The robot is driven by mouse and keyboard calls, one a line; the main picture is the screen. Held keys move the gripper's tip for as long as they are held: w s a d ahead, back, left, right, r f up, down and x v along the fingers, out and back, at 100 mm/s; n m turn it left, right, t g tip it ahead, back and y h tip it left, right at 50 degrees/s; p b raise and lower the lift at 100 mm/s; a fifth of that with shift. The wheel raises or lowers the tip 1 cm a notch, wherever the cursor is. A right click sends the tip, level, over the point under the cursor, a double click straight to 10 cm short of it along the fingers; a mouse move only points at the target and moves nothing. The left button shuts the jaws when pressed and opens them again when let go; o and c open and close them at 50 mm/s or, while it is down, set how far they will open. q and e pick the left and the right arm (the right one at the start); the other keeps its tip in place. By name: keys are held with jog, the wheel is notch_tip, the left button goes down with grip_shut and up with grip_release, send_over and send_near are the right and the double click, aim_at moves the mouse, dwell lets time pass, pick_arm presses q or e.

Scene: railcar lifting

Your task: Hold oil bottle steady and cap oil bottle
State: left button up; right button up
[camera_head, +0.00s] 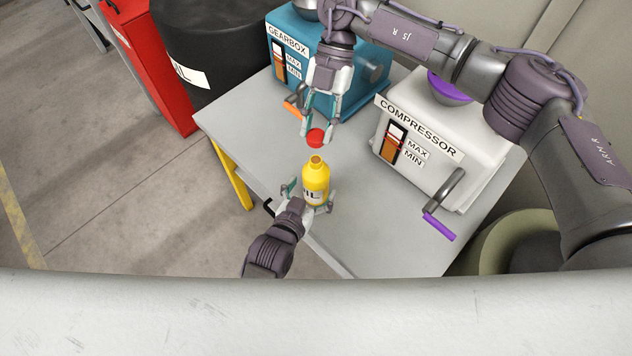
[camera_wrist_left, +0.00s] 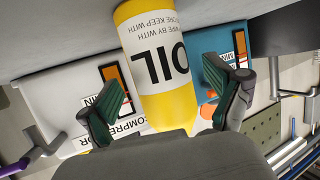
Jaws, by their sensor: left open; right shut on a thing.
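The yellow oil bottle (camera_head: 316,181) stands upright near the front edge of the grey table (camera_head: 248,125), its neck bare and open at the top. In the left wrist view the bottle (camera_wrist_left: 158,62) appears upside down, with its OIL label facing the camera. My left gripper (camera_head: 308,198) is open, with its fingers on either side of the bottle; the left wrist view shows its green pads (camera_wrist_left: 172,103) apart from the bottle. My right gripper (camera_head: 318,128) is shut on the red cap (camera_head: 316,139) and holds it above the bottle's mouth.
The teal gearbox (camera_head: 345,85) stands at the back of the table. The white compressor (camera_head: 440,155) stands on the right, its purple-handled crank (camera_head: 440,225) sticking out in front. A black drum (camera_head: 215,45) and a red cabinet (camera_head: 150,60) stand at the left.

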pick_arm(q)
jog(key=shift+x, duration=1.5)
grip_shut()
pick_arm(e)
send_near(315, 172)
jog(key=shift+s+a+f, duration=0.3)
jog(key=shift+s+f, duration=0.05)
jog(key=shift+s, duration=0.2)
jog(key=shift+s+a+f, duration=0.35)
jog(key=shift+s, duration=0.15)
